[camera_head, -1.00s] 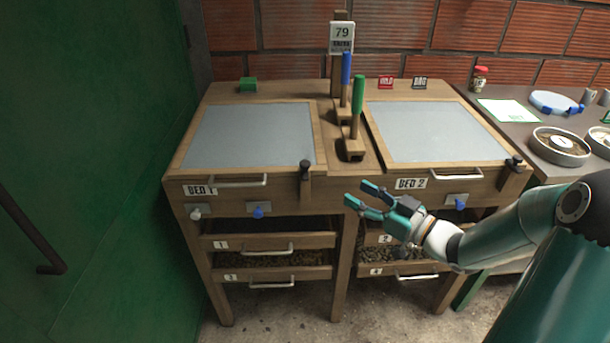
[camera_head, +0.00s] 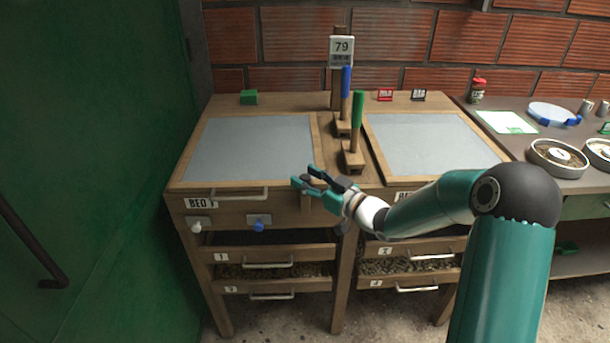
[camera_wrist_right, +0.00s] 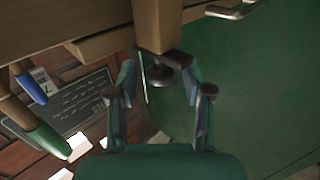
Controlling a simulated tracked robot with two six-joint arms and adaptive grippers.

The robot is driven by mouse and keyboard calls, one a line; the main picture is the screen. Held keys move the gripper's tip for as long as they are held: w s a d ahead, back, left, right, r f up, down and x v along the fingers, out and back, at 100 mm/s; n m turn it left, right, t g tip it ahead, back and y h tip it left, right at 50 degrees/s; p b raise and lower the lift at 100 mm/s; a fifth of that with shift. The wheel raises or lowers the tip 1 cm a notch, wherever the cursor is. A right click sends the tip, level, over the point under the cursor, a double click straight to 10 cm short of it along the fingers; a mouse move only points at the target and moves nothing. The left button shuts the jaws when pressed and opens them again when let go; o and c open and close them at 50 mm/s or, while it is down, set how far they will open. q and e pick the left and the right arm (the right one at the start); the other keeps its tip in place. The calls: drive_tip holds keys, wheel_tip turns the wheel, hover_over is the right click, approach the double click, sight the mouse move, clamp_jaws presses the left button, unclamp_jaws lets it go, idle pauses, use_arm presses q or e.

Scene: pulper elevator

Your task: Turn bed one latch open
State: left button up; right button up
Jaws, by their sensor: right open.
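The bed one latch (camera_wrist_right: 157,28) is a wooden block with a dark knob (camera_wrist_right: 163,76) at its end, at the right front corner of bed one (camera_head: 250,150). My right gripper (camera_head: 304,176) is open at that corner and mostly hides the latch in the head view. In the right wrist view, the knob shows between the two spread fingers of the right gripper (camera_wrist_right: 162,68). I cannot tell whether a finger touches it. My left gripper is not in view.
A bar handle (camera_head: 236,194), a white knob (camera_head: 196,227) and a blue knob (camera_head: 258,225) are on bed one's front. Blue and green upright handles (camera_head: 357,115) stand between the beds. A green wall (camera_head: 90,150) closes off the left side.

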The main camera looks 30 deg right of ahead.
drive_tip(key=shift+w+a, duration=0.1)
drive_tip(key=shift+w, duration=0.4)
